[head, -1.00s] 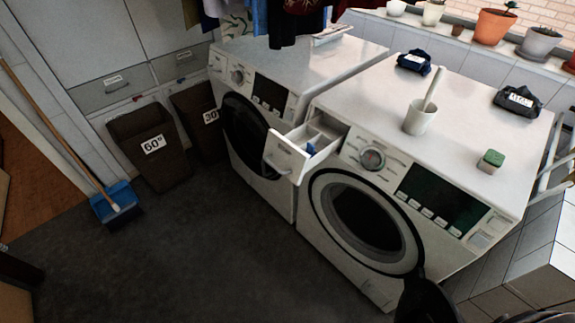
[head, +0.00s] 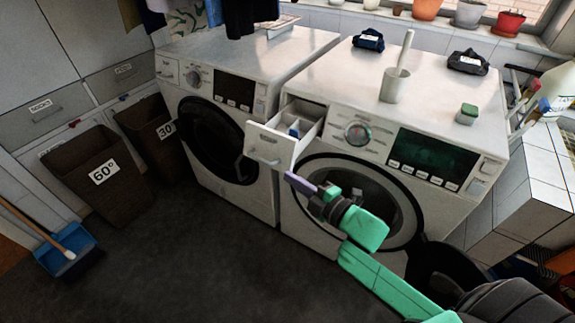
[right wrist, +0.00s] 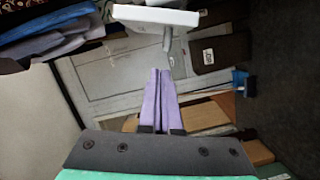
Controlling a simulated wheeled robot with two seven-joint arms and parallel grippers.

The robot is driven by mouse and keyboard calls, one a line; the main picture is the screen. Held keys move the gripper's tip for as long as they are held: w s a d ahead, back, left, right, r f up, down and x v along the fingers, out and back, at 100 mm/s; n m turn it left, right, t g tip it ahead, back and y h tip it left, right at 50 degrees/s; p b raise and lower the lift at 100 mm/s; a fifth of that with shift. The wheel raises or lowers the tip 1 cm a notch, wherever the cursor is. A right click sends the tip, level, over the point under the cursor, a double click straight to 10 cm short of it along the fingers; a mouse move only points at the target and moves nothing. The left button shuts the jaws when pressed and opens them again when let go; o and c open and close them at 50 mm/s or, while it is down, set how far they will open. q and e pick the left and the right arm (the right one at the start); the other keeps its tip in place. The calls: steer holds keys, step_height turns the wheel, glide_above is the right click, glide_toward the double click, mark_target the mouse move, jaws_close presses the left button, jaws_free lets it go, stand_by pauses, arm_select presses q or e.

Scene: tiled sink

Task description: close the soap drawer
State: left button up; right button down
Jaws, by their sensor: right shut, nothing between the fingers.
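The soap drawer (head: 267,146) sticks out, open, from the upper left of the right washing machine's front (head: 320,215). Its compartments show, with something blue inside. My right gripper (head: 289,178) is shut and empty, just below and in front of the drawer's front panel, apart from it as far as I can tell. In the right wrist view the shut purple fingers (right wrist: 158,72) point up toward the underside of the white drawer front (right wrist: 155,17). My left gripper is not in view.
A left washing machine (head: 215,140) stands beside the right one. On the right machine's top are a white cup (head: 390,88), a green block (head: 467,113) and dark cloth bundles (head: 468,62).

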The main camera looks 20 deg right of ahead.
mark_target(287, 166)
steer(key=w, duration=0.2)
steer(key=w+f, duration=0.1)
steer(key=w, duration=0.1)
steer(key=w+p, duration=0.1)
steer(key=w, duration=0.1)
steer(key=shift+w+d+f, duration=0.1)
steer(key=shift+w+f, duration=0.05)
steer(key=shift+f, duration=0.1)
steer(key=shift+w+d+f, duration=0.15)
steer(key=shift+d, duration=0.15)
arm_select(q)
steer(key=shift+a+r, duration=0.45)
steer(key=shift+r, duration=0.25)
arm_select(e)
steer(key=shift+a, duration=0.1)
